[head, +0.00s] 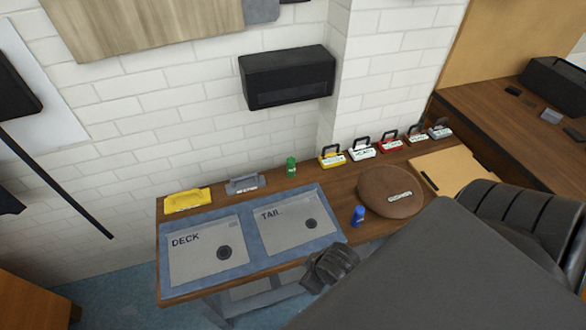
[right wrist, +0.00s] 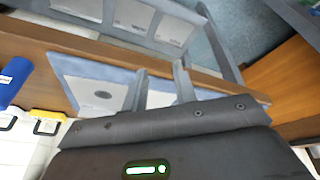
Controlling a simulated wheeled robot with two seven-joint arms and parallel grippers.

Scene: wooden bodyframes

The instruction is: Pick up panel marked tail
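The panel marked TAIL (head: 290,232) is a pale grey plate with a dark round hole, lying flat on the right half of a blue mat (head: 205,216). The panel marked DECK (head: 200,262) lies to its left. My right gripper (head: 328,268) is at the table's front edge, just below the TAIL panel. In the right wrist view its two fingers (right wrist: 160,82) are apart with nothing held between them. A grey panel with a hole (right wrist: 88,90) shows behind the fingers there, probably TAIL; its label is not readable. My left gripper is not in view.
A blue bottle (head: 358,216) and a round brown cushion-like disc (head: 390,190) stand right of the mat. A green bottle (head: 291,167), a yellow tray (head: 187,200) and several small handled boxes line the back. More panels (right wrist: 131,16) lie on a lower shelf.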

